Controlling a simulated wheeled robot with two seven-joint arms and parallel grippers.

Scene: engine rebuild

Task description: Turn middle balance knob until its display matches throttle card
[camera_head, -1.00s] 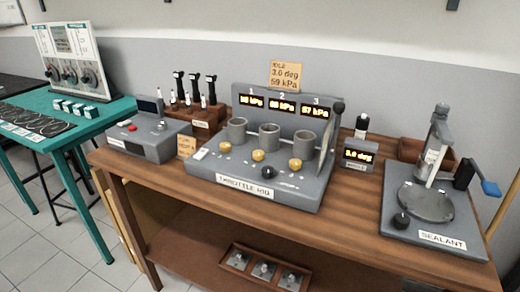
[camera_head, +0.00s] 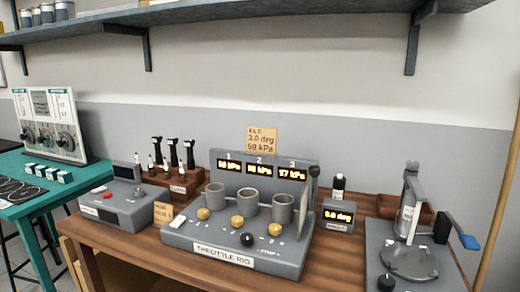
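The throttle rig (camera_head: 222,255) stands on the wooden bench, with three grey cylinders and three displays. Three brass knobs sit in front of the cylinders. The middle balance knob (camera_head: 237,222) is between the left knob (camera_head: 204,214) and the right knob (camera_head: 275,230). The middle display (camera_head: 259,170) is lit in kPa, but its digits are too small to read surely. The right display (camera_head: 292,174) seems to read 57 kPa. The throttle card (camera_head: 262,140) above the rig shows IDLE, about 3.0 deg and 59 kPa. Neither of my grippers shows.
A black knob (camera_head: 247,240) sits on the rig's front. A small degree display box (camera_head: 337,216) stands right of the rig, and the sealant station (camera_head: 400,262) farther right. A grey box with a red button (camera_head: 118,205) is at left. A shelf (camera_head: 250,18) hangs above.

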